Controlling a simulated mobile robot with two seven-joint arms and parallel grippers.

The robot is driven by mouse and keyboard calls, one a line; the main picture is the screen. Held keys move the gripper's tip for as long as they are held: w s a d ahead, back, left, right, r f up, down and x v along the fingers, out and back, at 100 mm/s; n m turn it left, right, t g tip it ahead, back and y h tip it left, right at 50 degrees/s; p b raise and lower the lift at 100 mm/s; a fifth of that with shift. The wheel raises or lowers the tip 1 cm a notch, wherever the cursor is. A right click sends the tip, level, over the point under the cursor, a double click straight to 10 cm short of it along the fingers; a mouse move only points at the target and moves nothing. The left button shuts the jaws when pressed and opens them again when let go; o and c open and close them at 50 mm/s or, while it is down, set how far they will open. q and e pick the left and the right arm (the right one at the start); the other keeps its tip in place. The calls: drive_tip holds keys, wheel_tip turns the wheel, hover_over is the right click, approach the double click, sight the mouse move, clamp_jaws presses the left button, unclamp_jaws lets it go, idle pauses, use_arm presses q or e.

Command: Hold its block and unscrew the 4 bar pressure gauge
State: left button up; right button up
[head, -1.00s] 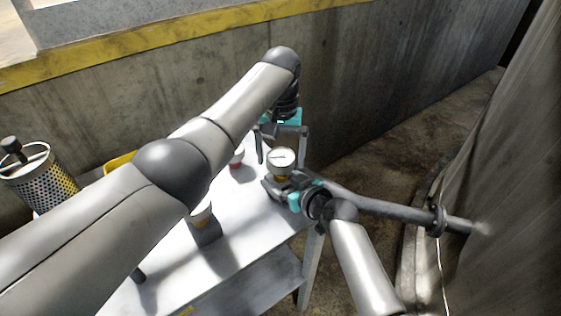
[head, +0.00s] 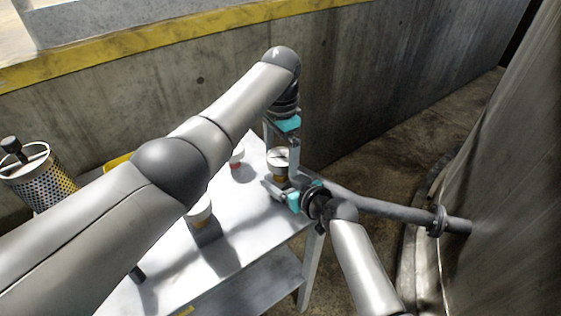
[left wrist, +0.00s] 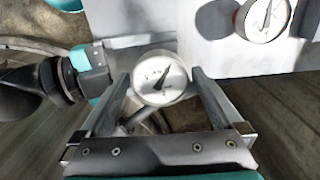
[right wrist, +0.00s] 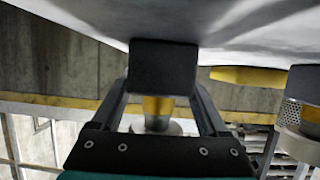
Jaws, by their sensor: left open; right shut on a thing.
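The pressure gauge (head: 279,155) has a round white dial with a black needle; its marks are too small to read. It also shows in the left wrist view (left wrist: 160,78), between the spread fingers of my open left gripper (left wrist: 158,95). In the head view my left gripper (head: 281,150) reaches down at the gauge from above. My right gripper (head: 277,187) is shut on the gauge's dark block (right wrist: 163,68), just below the dial. In the right wrist view a brass-coloured part (right wrist: 158,105) shows beyond the block. Whether the left fingers touch the gauge I cannot tell.
A second gauge with a red ring (left wrist: 265,18) and another gauge on a block (head: 200,215) stand on the metal table (head: 245,220). A perforated can (head: 40,175) is at the left. A pipe (head: 385,207) runs behind my right wrist. A concrete wall stands behind.

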use_arm(q)
drive_tip(key=m, duration=0.6)
drive_tip(key=shift+c, duration=0.2)
drive_tip(key=c, duration=1.3)
drive_tip(key=n, duration=0.5)
drive_tip(key=shift+c, duration=0.2)
drive_tip(key=n, duration=0.5)
